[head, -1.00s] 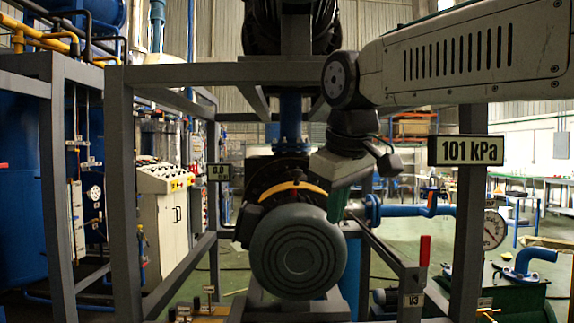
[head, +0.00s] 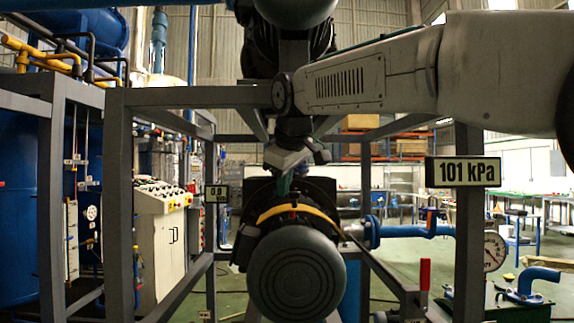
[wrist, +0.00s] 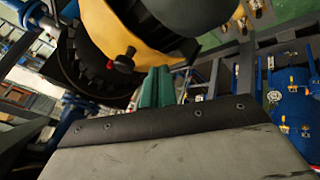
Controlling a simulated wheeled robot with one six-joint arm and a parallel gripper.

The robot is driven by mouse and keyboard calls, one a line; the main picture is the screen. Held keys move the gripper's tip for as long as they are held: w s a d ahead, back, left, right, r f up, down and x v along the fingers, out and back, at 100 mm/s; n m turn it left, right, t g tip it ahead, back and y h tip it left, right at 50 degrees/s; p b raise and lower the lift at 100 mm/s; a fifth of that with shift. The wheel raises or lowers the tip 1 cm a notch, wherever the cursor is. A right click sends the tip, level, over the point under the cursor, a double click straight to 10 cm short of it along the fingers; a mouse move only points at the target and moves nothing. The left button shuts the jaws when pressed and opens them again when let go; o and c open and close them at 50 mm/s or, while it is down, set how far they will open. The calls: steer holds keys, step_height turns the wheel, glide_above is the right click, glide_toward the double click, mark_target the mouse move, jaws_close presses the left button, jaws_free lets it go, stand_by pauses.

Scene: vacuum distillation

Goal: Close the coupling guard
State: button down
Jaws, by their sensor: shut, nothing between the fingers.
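The coupling guard (head: 299,212) is a yellow arched cover behind the grey motor (head: 297,277). In the wrist view the yellow guard (wrist: 132,38) fills the upper middle, with a small red and black knob (wrist: 125,61) on its face. My gripper (head: 285,184) has green fingers and hangs just above the guard in the head view. In the wrist view its fingertips (wrist: 158,72) are together and empty, just right of the knob. A small gap seems to separate them from the knob; contact is not clear. The guard's lower part is hidden by the motor.
A grey frame (head: 117,200) with upright posts surrounds the motor. A 101 kPa sign (head: 463,172) and a pressure gauge (head: 495,252) are at the right. A red-handled lever (head: 425,274) stands on the right rail. A blue pipe (head: 415,231) runs behind.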

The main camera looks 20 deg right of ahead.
steer(key=shift+w+d+f, duration=0.15)
steer(key=shift+w+d, duration=0.55)
steer(key=shift+w, duration=0.05)
steer(key=shift+w+d+f, duration=0.15)
steer(key=shift+w+d, duration=0.55)
steer(key=shift+w+d, duration=0.2)
steer(key=shift+w, duration=0.5)
steer(key=shift+w+d, duration=0.25)
steer(key=shift+w, duration=0.4)
steer(key=shift+w+d, duration=0.2)
steer(key=shift+w, duration=0.5)
